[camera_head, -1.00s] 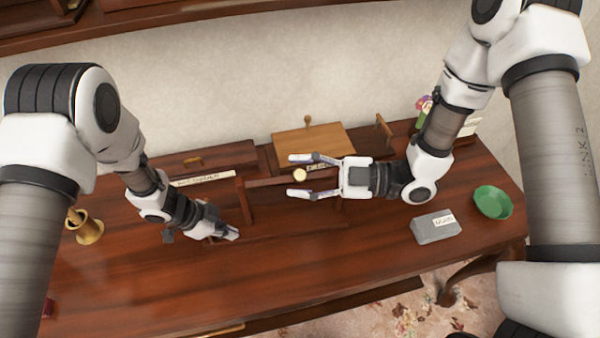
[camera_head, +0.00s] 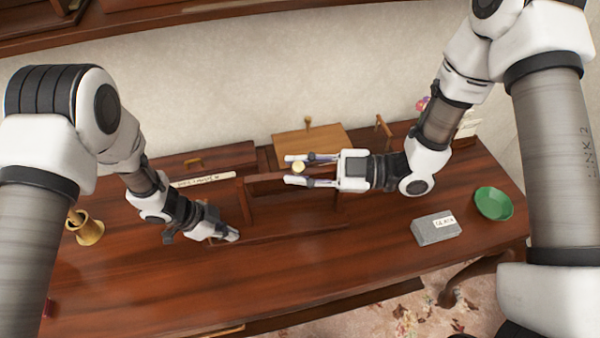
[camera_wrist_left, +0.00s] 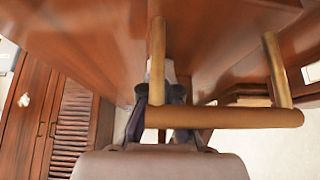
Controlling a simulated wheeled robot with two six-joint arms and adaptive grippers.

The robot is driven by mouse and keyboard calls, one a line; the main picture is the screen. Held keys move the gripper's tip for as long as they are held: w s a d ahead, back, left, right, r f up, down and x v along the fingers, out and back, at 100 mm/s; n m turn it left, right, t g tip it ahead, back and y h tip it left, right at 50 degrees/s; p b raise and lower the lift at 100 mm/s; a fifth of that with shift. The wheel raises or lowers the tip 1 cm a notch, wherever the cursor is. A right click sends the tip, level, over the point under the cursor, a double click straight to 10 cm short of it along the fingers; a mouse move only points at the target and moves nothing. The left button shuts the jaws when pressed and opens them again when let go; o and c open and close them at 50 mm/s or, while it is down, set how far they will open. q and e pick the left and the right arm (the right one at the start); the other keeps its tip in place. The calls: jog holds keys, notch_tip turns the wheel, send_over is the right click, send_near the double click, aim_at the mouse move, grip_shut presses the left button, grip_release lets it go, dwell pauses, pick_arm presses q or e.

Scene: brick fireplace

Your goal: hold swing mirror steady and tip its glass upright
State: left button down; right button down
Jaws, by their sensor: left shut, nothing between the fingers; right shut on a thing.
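The swing mirror (camera_head: 278,188) is a dark wooden piece standing on the table, with a left post (camera_head: 244,202) and a low base. Its glass face is not clearly visible, so I cannot tell its exact tilt. My right gripper (camera_head: 296,168) reaches in from the right and is shut, with a round brass knob (camera_head: 298,167) between its fingers at the mirror's top edge. My left gripper (camera_head: 232,236) is shut and empty, low beside the left post.
A brass vessel (camera_head: 84,228) stands at the left. A grey labelled block (camera_head: 435,230) and a green bowl (camera_head: 493,203) are at the right. A lighter wooden box (camera_head: 312,140) is behind the mirror. The table front is clear.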

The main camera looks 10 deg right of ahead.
jog(key=shift+w+d+r+m+h, duration=0.15)
jog(key=shift+w+r+m, duration=0.1)
jog(key=shift+w+m, duration=0.3)
jog(key=shift+w+a+r+m+h, duration=0.15)
jog(key=shift+w+r+m, duration=0.15)
jog(key=shift+w, duration=0.4)
pick_arm(q)
jog(key=shift+s, duration=0.1)
pick_arm(e)
jog(key=shift+w+d+r+m+g, duration=0.15)
jog(key=shift+w+m+g, duration=0.1)
jog(key=shift+w+m, duration=0.7)
jog(key=shift+w+d+r+m+g, duration=0.15)
jog(key=shift+w+m+g, duration=0.1)
jog(key=shift+w+m, duration=0.65)
pick_arm(q)
jog(key=shift+f, duration=0.1)
pick_arm(e)
jog(key=shift+w, duration=0.2)
jog(key=c, duration=1)
grip_release()
jog(key=v, duration=1.2)
jog(key=shift+s+a+r, duration=0.1)
jog(key=shift+r, duration=0.05)
